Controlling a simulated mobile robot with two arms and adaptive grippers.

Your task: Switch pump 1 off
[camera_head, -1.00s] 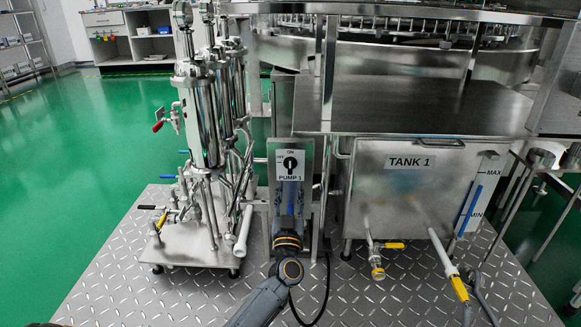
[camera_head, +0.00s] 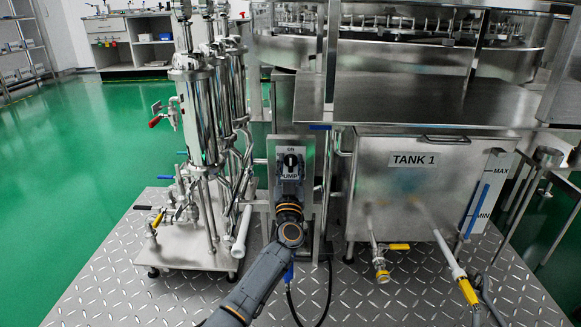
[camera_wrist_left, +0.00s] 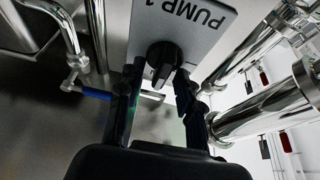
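The pump 1 switch is a black rotary knob (camera_head: 290,160) on a pale plate (camera_head: 292,149) marked ON at the top. In the left wrist view the knob (camera_wrist_left: 164,57) shows close up, with the PUMP 1 lettering upside down. My left gripper (camera_head: 291,181) is just below the knob in the head view and covers part of the label. In the left wrist view its two dark fingers (camera_wrist_left: 160,72) are spread, one on either side of the knob's near end. Contact and the knob's exact setting cannot be told. My right gripper is not in view.
Steel filter housings (camera_head: 197,115) with pipes and valves stand left of the pump panel. Tank 1 (camera_head: 405,200) is to the right, with a steel ledge (camera_head: 420,105) above. A black cable hangs below the panel. The chequer-plate floor (camera_head: 110,285) is clear at the front left.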

